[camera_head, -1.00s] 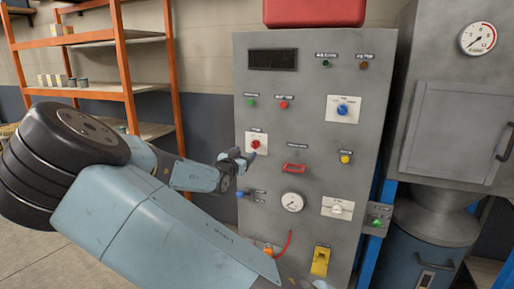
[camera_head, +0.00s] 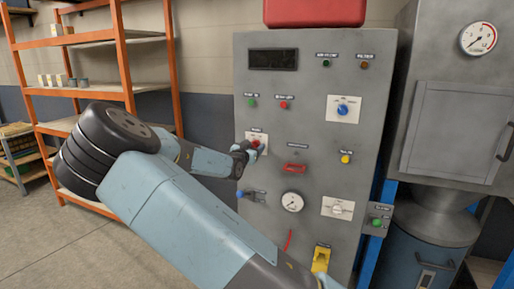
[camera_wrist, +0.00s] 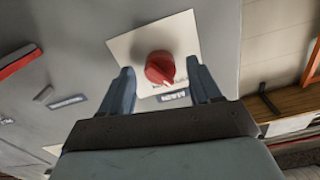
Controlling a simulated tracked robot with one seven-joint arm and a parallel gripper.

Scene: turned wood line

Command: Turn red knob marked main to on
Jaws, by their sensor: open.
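The red knob (camera_wrist: 160,68) sits on a white square plate (camera_wrist: 125,45) on the grey control panel (camera_head: 310,110). In the wrist view its white pointer mark faces down and to the right, and the plate's label is too blurred to read. In the head view the knob (camera_head: 256,143) is at the panel's left side, partly covered by my gripper. My gripper (camera_wrist: 160,80) is open, with one finger on each side of the knob. I cannot tell whether the fingers touch it.
The panel also has a blue knob (camera_head: 343,110), a white knob (camera_head: 337,209), a red handle (camera_head: 295,169), a gauge (camera_head: 292,202) and a yellow lever (camera_head: 321,259). An orange shelf (camera_head: 127,60) stands left. A grey machine (camera_head: 455,130) stands right.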

